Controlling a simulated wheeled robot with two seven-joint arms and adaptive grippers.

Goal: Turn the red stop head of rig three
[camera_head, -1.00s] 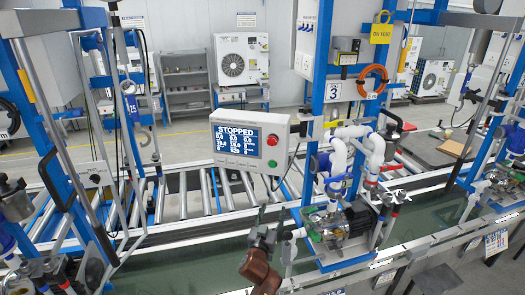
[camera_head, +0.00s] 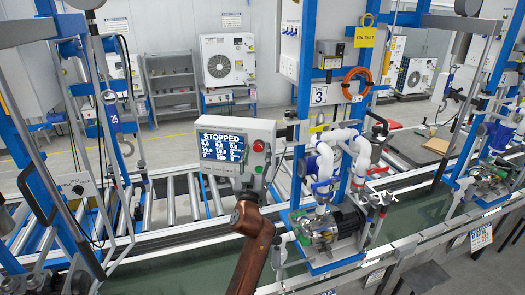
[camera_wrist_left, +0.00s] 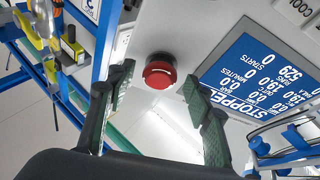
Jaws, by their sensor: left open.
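The red stop head (camera_head: 258,146) is a round mushroom button on the right side of rig three's light grey control box (camera_head: 212,168), whose blue screen (camera_head: 222,147) reads STOPPED. My left gripper (camera_head: 250,188) is just below the box, largely hidden behind its own brown wrist. In the left wrist view the red stop head (camera_wrist_left: 160,73) appears between the two open fingers of my left gripper (camera_wrist_left: 158,82). The fingers look apart from it; how far the head lies beyond the tips is unclear. My right gripper is not in view.
A green button (camera_head: 259,169) is below the red head. To the right are rig three's blue post with number plate 3 (camera_head: 319,96), white pipes (camera_head: 350,150) and a pump (camera_head: 335,228). A roller conveyor (camera_head: 180,200) runs behind the box.

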